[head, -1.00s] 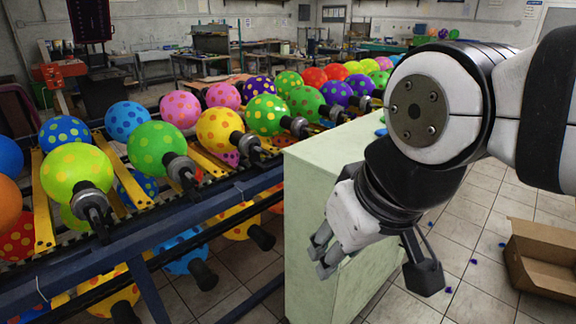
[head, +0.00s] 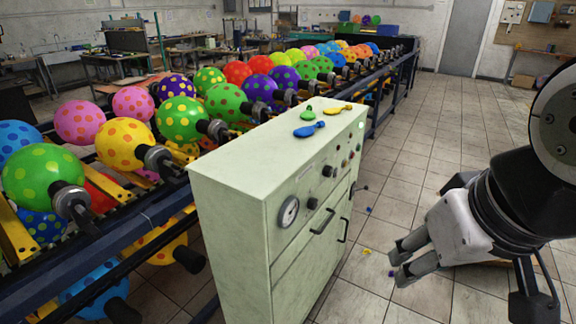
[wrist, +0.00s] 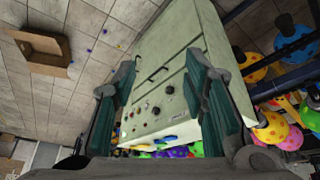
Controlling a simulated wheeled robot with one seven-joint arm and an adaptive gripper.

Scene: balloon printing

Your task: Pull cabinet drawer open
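The pale green cabinet (head: 235,205) stands in the middle of the head view, its front turned to the right. Its front has a round gauge, knobs, and two dark bar handles: an upper handle (head: 322,222) and another handle (head: 343,231) further along. My gripper (head: 398,262) is to the right of the cabinet front, apart from it, fingers pointing left toward it. In the wrist view the fingers (wrist: 165,95) are spread wide with nothing between them but a view of the cabinet (wrist: 178,55). The drawers look shut.
Deflated balloons in green, blue and yellow (head: 338,110) lie on the cabinet top. A rack with dotted balloons (head: 125,145) runs along the left and behind. A cardboard box (wrist: 40,50) sits on the floor. Tiled floor (head: 440,130) to the right is mostly clear, with small scraps.

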